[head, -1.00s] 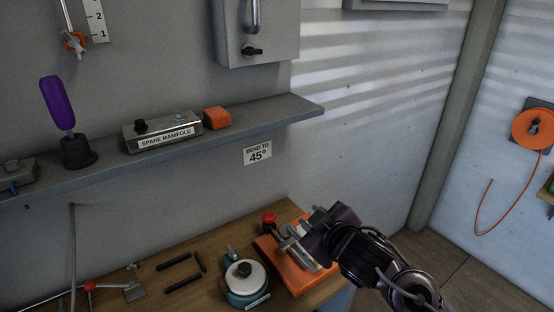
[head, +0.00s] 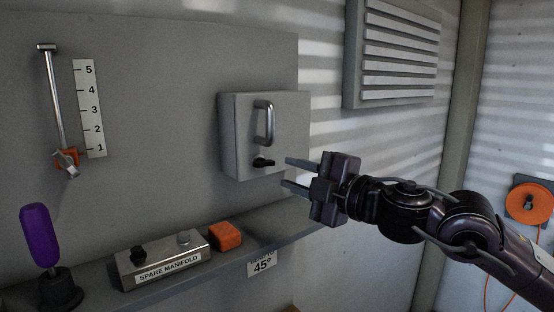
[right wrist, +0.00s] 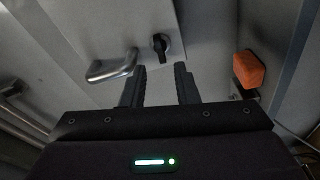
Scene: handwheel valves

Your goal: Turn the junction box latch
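The grey junction box (head: 238,140) is on the wall, with a silver handle (head: 265,123) on its door. Its small black latch (head: 263,162) sits below the handle. In the right wrist view the latch (right wrist: 160,46) lies just beyond the fingertips, roughly between their lines, with the handle (right wrist: 112,67) to its left. My right gripper (head: 288,173) is open and empty, its fingers pointing left toward the latch with a small gap. The two fingers also show apart in the right wrist view (right wrist: 161,68). My left gripper is not in view.
Below the box, a shelf (head: 290,222) holds an orange block (head: 225,236), a spare manifold (head: 163,259) and a purple-handled tool (head: 40,236). A louvred vent (head: 400,50) is at upper right. A lever beside a numbered scale (head: 90,108) is at left.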

